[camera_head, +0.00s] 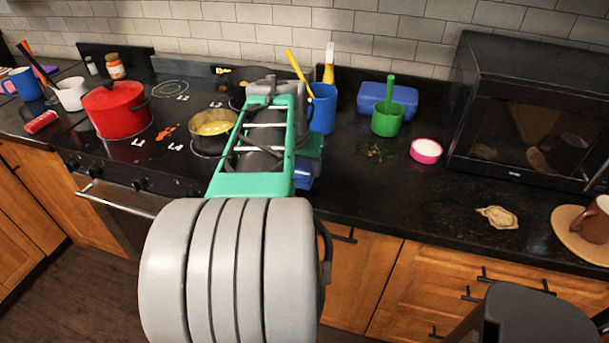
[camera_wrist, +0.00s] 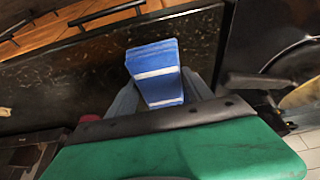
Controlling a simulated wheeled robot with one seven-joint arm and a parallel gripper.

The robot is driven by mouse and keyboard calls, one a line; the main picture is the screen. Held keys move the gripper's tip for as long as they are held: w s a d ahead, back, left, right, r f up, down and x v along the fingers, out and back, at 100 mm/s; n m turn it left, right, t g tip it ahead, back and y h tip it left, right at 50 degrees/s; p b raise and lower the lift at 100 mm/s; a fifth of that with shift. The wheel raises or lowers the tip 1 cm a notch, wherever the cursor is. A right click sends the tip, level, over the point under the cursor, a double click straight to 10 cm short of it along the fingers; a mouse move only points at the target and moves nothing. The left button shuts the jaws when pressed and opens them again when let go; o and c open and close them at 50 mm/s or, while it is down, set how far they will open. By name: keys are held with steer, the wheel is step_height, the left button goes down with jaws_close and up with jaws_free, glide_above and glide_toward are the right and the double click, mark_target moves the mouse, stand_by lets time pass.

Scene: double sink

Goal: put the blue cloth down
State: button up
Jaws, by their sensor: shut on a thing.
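The blue cloth (camera_wrist: 153,62), folded with white stripes, is between the grey fingers of my gripper (camera_wrist: 160,92) in the wrist view. My gripper is shut on it. In the head view a small part of the blue cloth (camera_head: 303,178) shows below the green end of my arm, close to the front edge of the black counter (camera_head: 375,185). My arm hides most of the gripper and the cloth there. I cannot tell whether the cloth touches the counter.
The stove with a yellow-filled pot (camera_head: 213,128) and a red pot (camera_head: 116,108) is to the left. A blue cup (camera_head: 322,108), a green cup (camera_head: 387,121) and a pink-rimmed dish (camera_head: 426,150) stand behind and right.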

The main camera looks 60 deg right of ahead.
mark_target(305, 173)
steer(key=x, duration=0.4)
steer(key=shift+s, duration=0.2)
steer(key=shift+a+f, duration=0.1)
steer(key=shift+f, duration=0.35)
steer(key=shift+f, duration=0.25)
steer(key=o, duration=1.2)
steer(key=shift+r, duration=0.1)
